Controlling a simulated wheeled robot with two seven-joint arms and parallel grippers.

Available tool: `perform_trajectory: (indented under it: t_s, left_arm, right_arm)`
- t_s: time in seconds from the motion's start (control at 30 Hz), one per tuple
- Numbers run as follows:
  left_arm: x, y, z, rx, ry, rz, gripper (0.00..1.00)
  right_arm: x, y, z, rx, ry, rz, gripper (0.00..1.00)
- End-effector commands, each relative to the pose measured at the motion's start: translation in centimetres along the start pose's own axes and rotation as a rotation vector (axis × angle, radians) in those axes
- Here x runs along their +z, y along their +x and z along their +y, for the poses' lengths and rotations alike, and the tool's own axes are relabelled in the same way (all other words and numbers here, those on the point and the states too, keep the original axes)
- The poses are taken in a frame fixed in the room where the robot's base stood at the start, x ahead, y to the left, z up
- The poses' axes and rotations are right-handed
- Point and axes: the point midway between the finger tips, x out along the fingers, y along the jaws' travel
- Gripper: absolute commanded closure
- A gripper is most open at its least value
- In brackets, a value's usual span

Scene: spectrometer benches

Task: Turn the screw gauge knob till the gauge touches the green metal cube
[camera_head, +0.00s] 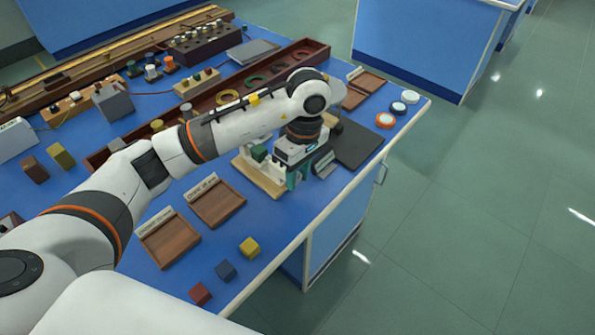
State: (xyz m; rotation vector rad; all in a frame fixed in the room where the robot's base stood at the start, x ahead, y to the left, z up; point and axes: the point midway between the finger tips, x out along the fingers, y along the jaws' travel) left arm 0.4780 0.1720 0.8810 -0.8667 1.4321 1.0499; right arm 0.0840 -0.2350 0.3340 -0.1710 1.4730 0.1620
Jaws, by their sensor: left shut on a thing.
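My left arm reaches in from the left, across the blue bench (285,218). Its gripper (292,176) points down at the right end of a pale wooden base (262,182). It is shut on the screw gauge knob, which the fingers and wrist hide. The small green metal cube (259,153) shows just left of the gripper, at the gauge on the base. The gauge is mostly covered, so I cannot tell whether it touches the cube. My right gripper is not in view.
A dark flat pad (357,146) and a small grey stand (324,163) lie right of the gripper. Wooden trays (218,204) and loose yellow (249,247), blue (226,270) and red (201,293) cubes lie nearer the front edge. A long reddish tray runs behind.

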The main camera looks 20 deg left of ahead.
Motion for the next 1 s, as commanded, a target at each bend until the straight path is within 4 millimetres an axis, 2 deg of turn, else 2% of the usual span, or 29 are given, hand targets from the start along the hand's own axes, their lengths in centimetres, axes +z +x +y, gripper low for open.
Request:
perform_trajectory:
  t_s: [0.6,1.0]
  left_arm:
    - [0.1,-0.3,-0.9,0.423,-0.005,-0.004,0.93]
    - [0.1,0.1,-1.0,0.534,-0.002,-0.001,0.93]
  right_arm:
    - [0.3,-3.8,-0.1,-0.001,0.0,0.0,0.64]
    - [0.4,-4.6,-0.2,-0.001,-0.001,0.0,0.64]
